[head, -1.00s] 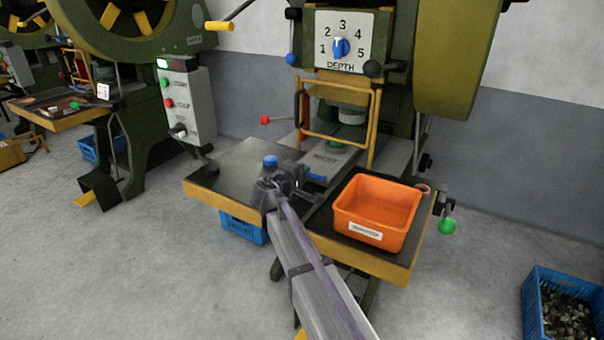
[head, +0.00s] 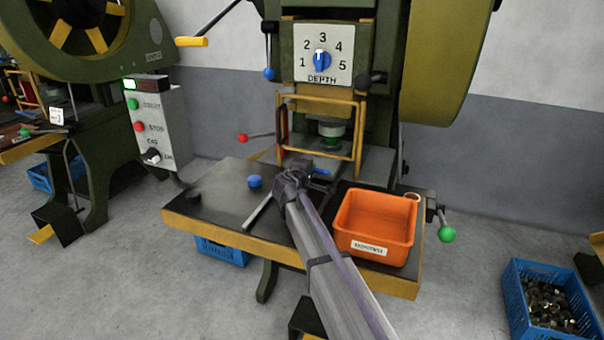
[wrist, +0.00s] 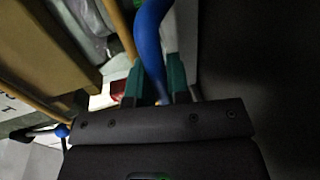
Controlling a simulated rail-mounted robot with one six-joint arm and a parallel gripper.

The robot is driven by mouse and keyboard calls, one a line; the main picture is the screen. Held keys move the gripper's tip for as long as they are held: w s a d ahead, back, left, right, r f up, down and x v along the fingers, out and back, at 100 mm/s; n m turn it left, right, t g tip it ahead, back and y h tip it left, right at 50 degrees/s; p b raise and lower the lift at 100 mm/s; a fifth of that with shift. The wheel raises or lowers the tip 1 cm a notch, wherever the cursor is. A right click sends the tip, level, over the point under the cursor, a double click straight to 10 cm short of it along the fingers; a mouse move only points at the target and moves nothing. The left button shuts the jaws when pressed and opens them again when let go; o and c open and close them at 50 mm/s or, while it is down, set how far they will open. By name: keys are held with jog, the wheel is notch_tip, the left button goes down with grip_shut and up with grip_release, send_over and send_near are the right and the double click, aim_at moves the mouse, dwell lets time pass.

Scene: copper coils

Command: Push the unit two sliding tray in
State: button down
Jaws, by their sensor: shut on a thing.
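The press with the depth dial (head: 323,52) stands in the middle of the head view. The sliding tray is at its front opening, below the yellow guard frame (head: 359,128), and is mostly hidden by my arm and gripper. Its blue handle (head: 323,173) shows just beyond my gripper (head: 308,180). In the wrist view the curved blue handle (wrist: 152,40) runs down between the green fingers of my gripper (wrist: 160,88), which is shut on it. I cannot tell how deep the tray sits.
An orange bin (head: 375,222) stands on the table right of my arm. A blue knob (head: 254,182) and a grey bar (head: 262,211) are on the left table top (head: 215,200). A red-tipped lever (head: 243,138) and a green-tipped lever (head: 447,234) flank the press. A blue crate (head: 548,303) is on the floor.

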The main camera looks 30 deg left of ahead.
jog(key=shift+w+a, duration=0.1)
jog(key=shift+w, duration=0.1)
jog(key=c, duration=1.1)
grip_release()
jog(key=p+v, duration=0.2)
jog(key=v, duration=0.9)
